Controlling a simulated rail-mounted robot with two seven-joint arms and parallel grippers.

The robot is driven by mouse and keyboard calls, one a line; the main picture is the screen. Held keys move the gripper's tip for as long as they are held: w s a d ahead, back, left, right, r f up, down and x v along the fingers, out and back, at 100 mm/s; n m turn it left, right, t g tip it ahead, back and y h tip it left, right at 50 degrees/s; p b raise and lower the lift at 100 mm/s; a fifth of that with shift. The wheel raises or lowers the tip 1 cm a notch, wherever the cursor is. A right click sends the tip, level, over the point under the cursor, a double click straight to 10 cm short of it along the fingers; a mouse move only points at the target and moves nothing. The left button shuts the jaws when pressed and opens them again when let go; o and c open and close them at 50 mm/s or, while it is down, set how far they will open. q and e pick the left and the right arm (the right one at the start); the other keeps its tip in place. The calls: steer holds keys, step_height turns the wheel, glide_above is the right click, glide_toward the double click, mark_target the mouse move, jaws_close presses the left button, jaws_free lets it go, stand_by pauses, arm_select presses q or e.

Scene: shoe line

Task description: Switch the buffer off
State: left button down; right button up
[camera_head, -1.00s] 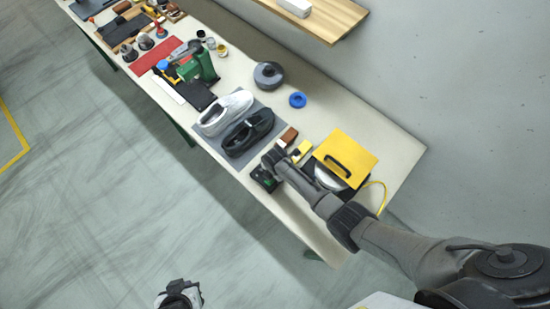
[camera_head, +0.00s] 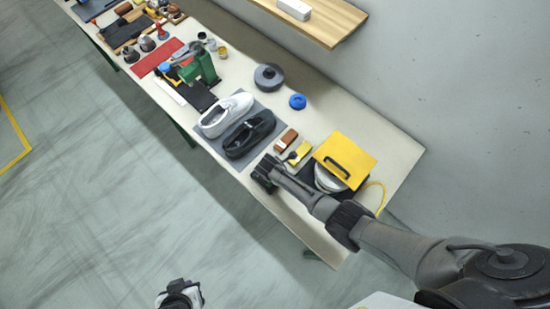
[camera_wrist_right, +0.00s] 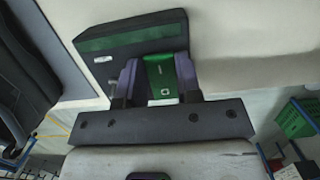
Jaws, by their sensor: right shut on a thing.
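The buffer (camera_head: 345,157), with a yellow cover, black handle and pale wheel below, stands near the right end of the bench. My right gripper (camera_head: 264,173) is at the bench's front edge, left of the buffer, and hides most of the control box there. In the right wrist view, my right gripper (camera_wrist_right: 160,82) is shut on a green switch piece (camera_wrist_right: 160,72) with I and O marks. The dark control box (camera_wrist_right: 115,42) with a green stripe lies beyond it. My left gripper (camera_head: 180,297) is low in the head view, away from the bench; its jaws are unclear.
A black shoe (camera_head: 249,134) and a white shoe (camera_head: 226,115) lie on a grey mat left of my right gripper. A brown block (camera_head: 286,140) and a yellow block (camera_head: 299,153) lie close by. A yellow cable (camera_head: 381,194) runs beside the buffer. A wooden shelf (camera_head: 325,18) overhangs behind.

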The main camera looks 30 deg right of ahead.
steer(key=shift+a+r+t+h, duration=0.15)
steer(key=shift+t+h, duration=0.15)
steer(key=shift+h, duration=0.6)
steer(key=o, duration=0.9)
steer(key=shift+a+r, duration=0.1)
steer(key=shift+r, duration=0.2)
steer(key=shift+p+v, duration=0.9)
steer(key=shift+v, duration=5.65)
